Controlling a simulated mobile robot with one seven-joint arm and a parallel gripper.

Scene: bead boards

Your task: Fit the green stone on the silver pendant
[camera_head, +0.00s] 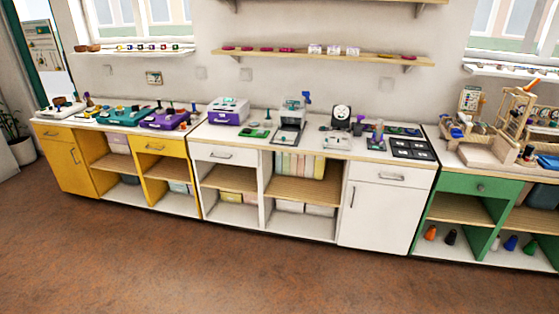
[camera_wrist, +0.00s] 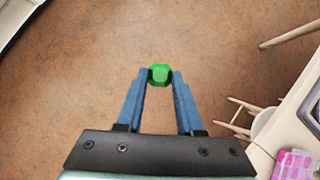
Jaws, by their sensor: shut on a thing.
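In the wrist view my gripper (camera_wrist: 160,78) is shut on the green stone (camera_wrist: 160,74), a small faceted piece held between the two blue fingertips. Beneath it is only brown floor, well below. My gripper does not show in the head view. I cannot make out the silver pendant in either view; the items on the white counter (camera_head: 268,148) in the head view are too small to tell apart.
A yellow cabinet (camera_head: 62,170) stands left of the white one and a green cabinet (camera_head: 462,186) right, with tools on all tops. Brown floor (camera_head: 200,270) in front is clear. In the wrist view a pale chair (camera_wrist: 265,122) and a table edge (camera_wrist: 262,160) are at right.

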